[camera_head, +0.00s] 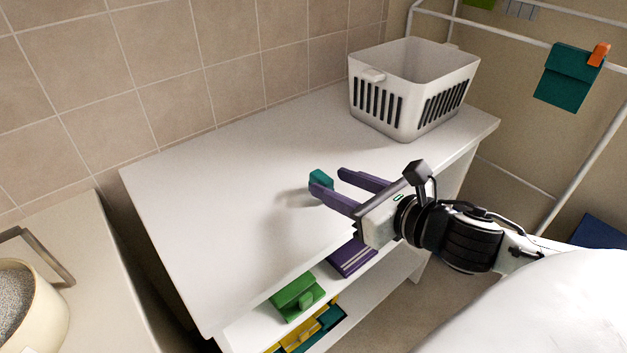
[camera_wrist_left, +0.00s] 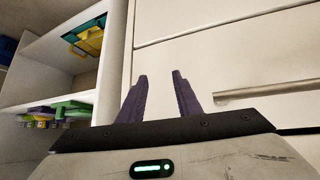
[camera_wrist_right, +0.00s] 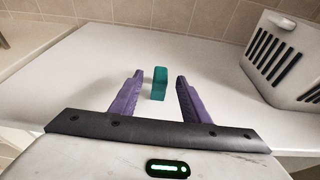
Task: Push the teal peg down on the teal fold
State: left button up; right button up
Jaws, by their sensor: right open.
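The teal peg (camera_head: 321,178) is a small block on the white counter top. It also shows in the right wrist view (camera_wrist_right: 160,83), between the fingertips and a little ahead of them. My right gripper (camera_head: 329,180) is open, its purple fingers low over the counter and apart from the peg on both sides. A teal folded cloth (camera_head: 566,80) hangs over the rack rail at the right, with an orange peg (camera_head: 599,54) on its top edge. My left gripper (camera_wrist_left: 160,76) is open and empty in front of a white drawer front; the head view does not show it.
A white basket (camera_head: 420,85) stands at the counter's back right. The shelf below holds green (camera_head: 297,292), purple (camera_head: 352,257), yellow and teal items. A drying rack (camera_head: 500,35) stands to the right. The counter's left half is clear.

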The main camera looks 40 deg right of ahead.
aim_at(325, 179)
jog(key=shift+w+f+b, duration=0.4)
jog(key=shift+f+b, duration=0.05)
jog(key=shift+b, duration=0.2)
jog(key=shift+w+r, duration=0.1)
jog(key=shift+w, duration=0.25)
jog(key=shift+x, duration=1.35)
jog(key=shift+r+x, duration=0.15)
jog(key=shift+x, duration=0.95)
jog(key=shift+r+x, duration=0.1)
jog(key=shift+x, duration=1)
grip_shut()
